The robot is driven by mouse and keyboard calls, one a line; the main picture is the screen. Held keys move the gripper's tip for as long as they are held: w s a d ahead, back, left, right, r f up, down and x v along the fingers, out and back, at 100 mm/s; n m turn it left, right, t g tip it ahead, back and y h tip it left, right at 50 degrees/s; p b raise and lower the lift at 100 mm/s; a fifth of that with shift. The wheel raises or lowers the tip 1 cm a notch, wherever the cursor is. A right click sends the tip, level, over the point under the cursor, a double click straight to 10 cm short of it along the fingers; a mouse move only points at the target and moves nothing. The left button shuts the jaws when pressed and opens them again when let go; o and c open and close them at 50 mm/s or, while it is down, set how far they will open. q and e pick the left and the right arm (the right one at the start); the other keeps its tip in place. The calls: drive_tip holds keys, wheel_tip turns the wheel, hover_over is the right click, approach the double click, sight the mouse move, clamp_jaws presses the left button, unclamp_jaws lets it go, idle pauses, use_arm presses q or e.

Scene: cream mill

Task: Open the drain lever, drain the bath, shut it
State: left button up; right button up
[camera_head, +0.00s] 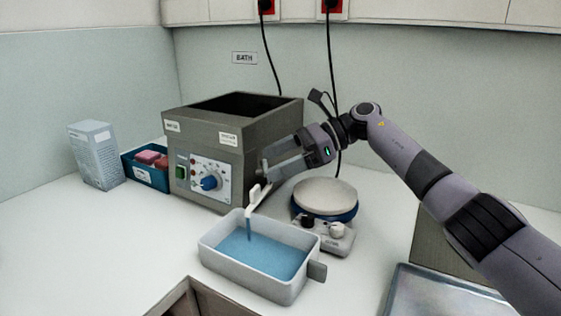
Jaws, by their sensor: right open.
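The bath (213,160) is a grey-brown box with an open top and a front control panel. A pale drain tap with its lever (257,192) sticks out at its lower right front corner. A thin blue stream (249,231) runs from the tap into a white container (232,270) holding blue liquid. My right gripper (266,169) is open, with its fingertips just above the tap lever; I cannot tell whether they touch it. The liquid level inside the bath is hidden. My left gripper is not in view.
A hotplate-like device with a round pale top (325,193) stands right of the bath, close behind the container. A blue bin with pink items (146,178) and a grey carton (95,155) stand at left. A metal tray (428,296) lies front right. The left front counter is clear.

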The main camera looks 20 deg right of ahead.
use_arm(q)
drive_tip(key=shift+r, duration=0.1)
use_arm(e)
drive_tip(key=shift+a+m+t, duration=0.15)
drive_tip(key=shift+m+t, duration=0.35)
drive_tip(key=shift+t, duration=0.2)
